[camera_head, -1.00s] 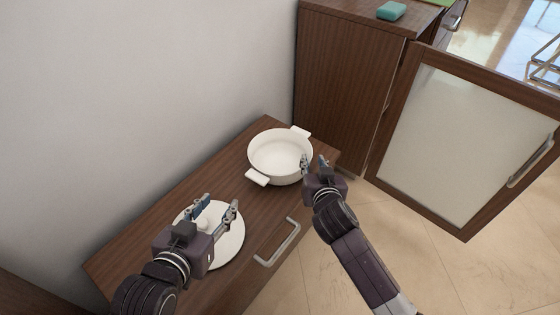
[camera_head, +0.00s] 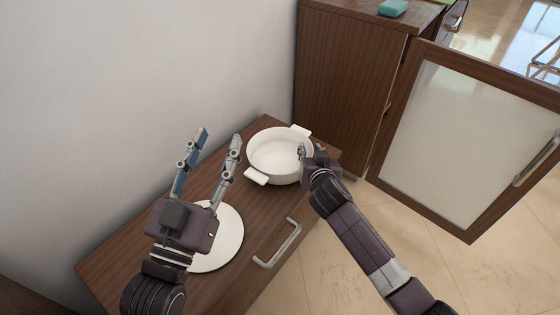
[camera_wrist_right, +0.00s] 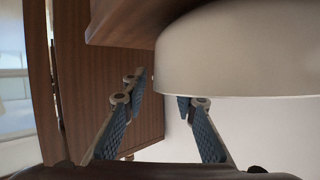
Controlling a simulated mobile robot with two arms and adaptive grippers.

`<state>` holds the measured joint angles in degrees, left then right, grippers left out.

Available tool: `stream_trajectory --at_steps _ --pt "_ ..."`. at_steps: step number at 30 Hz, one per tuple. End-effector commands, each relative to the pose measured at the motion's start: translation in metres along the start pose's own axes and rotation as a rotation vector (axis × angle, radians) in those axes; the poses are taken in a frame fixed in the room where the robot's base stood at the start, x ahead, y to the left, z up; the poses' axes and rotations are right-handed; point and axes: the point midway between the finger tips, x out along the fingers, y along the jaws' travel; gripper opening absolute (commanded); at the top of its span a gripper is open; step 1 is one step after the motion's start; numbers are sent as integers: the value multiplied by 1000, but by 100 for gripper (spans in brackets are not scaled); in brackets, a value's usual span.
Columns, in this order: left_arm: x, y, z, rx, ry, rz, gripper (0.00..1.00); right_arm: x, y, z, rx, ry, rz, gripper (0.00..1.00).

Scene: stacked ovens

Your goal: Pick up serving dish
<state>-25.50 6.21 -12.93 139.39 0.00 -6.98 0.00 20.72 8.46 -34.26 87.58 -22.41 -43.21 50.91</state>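The serving dish (camera_head: 279,158) is a white round pot with two side handles, upright on the far end of the brown cabinet top. Its pale wall fills the upper right of the right wrist view (camera_wrist_right: 240,50). My right gripper (camera_head: 309,152) is at the dish's right side in the head view. Its two blue-padded fingers stand apart in the wrist view (camera_wrist_right: 160,105), one tip partly hidden by the dish wall; contact cannot be told. My left gripper (camera_head: 217,139) is open and empty, raised left of the dish, with its fingers spread.
A white disc, perhaps a lid (camera_head: 231,238), lies on the cabinet top (camera_head: 257,212) beneath my left gripper. A drawer handle (camera_head: 278,244) juts from the front. A taller cabinet (camera_head: 345,85) and open glass door (camera_head: 440,135) stand right. The wall closes the left.

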Motion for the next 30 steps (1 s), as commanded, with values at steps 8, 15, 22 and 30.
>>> stream_trajectory --at_steps 8,15,22,30 --pt "0 2 -17 -3 79 4 40 8 0 0 0 1 -1 26" --pt "0 2 -17 -3 78 4 40 7 0 0 0 0 -1 16" --pt "0 2 -17 -3 77 4 40 7 0 0 -1 -1 0 0" --pt "0 2 -17 -3 76 4 40 7 0 2 -1 -3 1 0"
